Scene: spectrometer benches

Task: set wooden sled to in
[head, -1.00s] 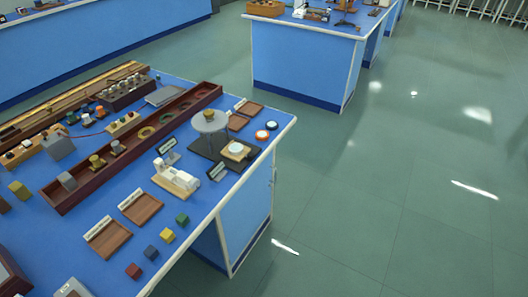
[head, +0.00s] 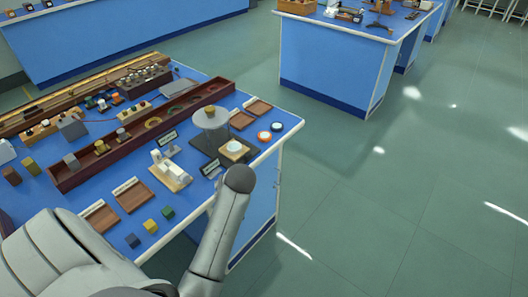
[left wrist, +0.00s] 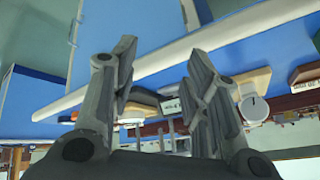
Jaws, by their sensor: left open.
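A small light-wood block with a white round top, which looks like the wooden sled (head: 234,155), sits at the front of a dark base plate (head: 205,143) near the bench's right edge. In the head view my arm shows, but no fingertips.
A white device on a wooden base (head: 181,183) stands left of the plate. Brown trays (head: 132,196) and coloured cubes (head: 150,225) lie toward the front. A long dark-red trough (head: 130,140) runs behind. Two round pieces (head: 264,136) lie to the right. The floor right is clear.

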